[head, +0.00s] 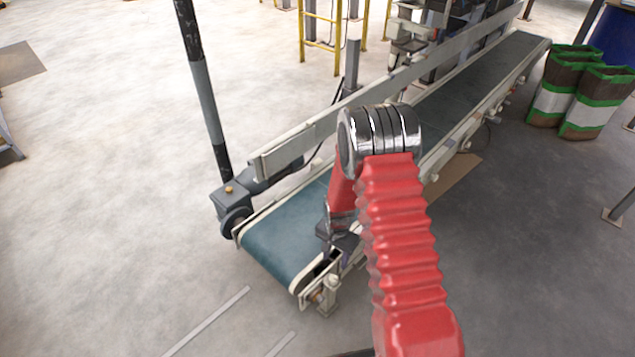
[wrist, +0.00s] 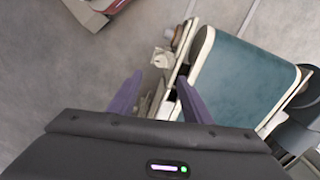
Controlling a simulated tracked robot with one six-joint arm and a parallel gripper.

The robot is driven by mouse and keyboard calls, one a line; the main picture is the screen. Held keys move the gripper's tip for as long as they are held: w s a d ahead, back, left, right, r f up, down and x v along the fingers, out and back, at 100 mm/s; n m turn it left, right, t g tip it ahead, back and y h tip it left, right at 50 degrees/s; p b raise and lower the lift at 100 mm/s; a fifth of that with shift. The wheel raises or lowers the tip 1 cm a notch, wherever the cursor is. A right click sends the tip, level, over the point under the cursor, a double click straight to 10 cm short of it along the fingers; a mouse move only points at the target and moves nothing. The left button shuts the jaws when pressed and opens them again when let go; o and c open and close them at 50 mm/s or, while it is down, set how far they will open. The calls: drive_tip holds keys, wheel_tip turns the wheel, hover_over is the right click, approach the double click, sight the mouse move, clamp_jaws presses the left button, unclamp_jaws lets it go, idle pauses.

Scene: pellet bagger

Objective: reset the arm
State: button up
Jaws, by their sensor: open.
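My red arm (head: 400,240) reaches forward and bends down at a shiny metal joint (head: 380,140). My gripper (head: 326,262) hangs at the near end of the conveyor, by its right side rail; the arm partly hides it in the head view. In the wrist view my gripper (wrist: 156,98) shows two purple fingers spread apart with nothing between them. The conveyor's side frame and floor lie below the fingers. The conveyor's blue-green belt (head: 285,240) is bare near the gripper and also shows right of the fingers in the wrist view (wrist: 240,80).
A dark post (head: 205,100) stands left of the conveyor, near its motor (head: 232,205). Brown, white and green bags (head: 590,105) stand at the right. Yellow rails (head: 320,40) stand behind. The floor at left is mostly clear.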

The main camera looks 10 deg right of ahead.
drive_tip(key=shift+s, duration=0.1)
drive_tip(key=s+r+n+g, duration=0.2)
drive_tip(key=s+n, duration=0.1)
drive_tip(key=s, duration=0.4)
drive_tip(key=s+r+n+t, duration=0.2)
drive_tip(key=s+r, duration=0.3)
drive_tip(key=r, duration=1)
drive_tip(key=s+a+r+n+t, duration=0.1)
drive_tip(key=s+r, duration=0.5)
drive_tip(key=r, duration=0.9)
drive_tip(key=s+r+n+t, duration=0.2)
drive_tip(key=s+r+t, duration=0.2)
drive_tip(key=r, duration=1.1)
drive_tip(key=shift+s+a+n+t, duration=0.3)
drive_tip(key=shift+s+n, duration=0.1)
drive_tip(key=shift+s, duration=0.7)
drive_tip(key=shift+c, duration=0.2)
